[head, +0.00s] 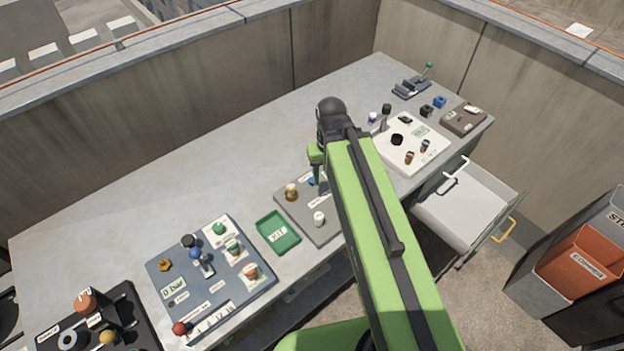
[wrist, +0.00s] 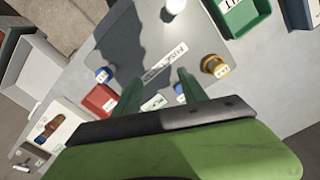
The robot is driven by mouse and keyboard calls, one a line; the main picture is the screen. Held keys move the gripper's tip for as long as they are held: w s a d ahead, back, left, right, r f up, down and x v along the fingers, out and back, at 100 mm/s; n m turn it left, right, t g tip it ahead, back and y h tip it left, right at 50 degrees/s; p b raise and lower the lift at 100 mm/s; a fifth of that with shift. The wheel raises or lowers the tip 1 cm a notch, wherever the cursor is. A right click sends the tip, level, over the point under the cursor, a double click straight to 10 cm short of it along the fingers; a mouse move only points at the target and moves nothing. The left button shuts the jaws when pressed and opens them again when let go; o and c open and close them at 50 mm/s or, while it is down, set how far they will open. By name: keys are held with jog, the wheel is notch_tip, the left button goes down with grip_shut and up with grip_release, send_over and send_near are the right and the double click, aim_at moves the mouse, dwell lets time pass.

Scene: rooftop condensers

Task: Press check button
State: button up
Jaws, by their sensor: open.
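My gripper (head: 317,178) is over the grey panel (head: 282,205) in the middle of the bench, partly hidden by my arm in the head view. In the wrist view my gripper (wrist: 158,82) has its two green fingers apart, with nothing between them. A white label (wrist: 165,64) lies on the panel just beyond the fingertips. A white knob (head: 319,218) is near the panel's front edge. I cannot tell which of these is the check button.
A green KIT tray (head: 278,236) sits left of the panel. A blue-grey board with knobs (head: 222,290) is further left. A white board (head: 385,152) stands to the right, above an open drawer (head: 462,208). The back of the bench is clear.

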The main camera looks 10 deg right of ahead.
grip_shut()
dwell(1.5)
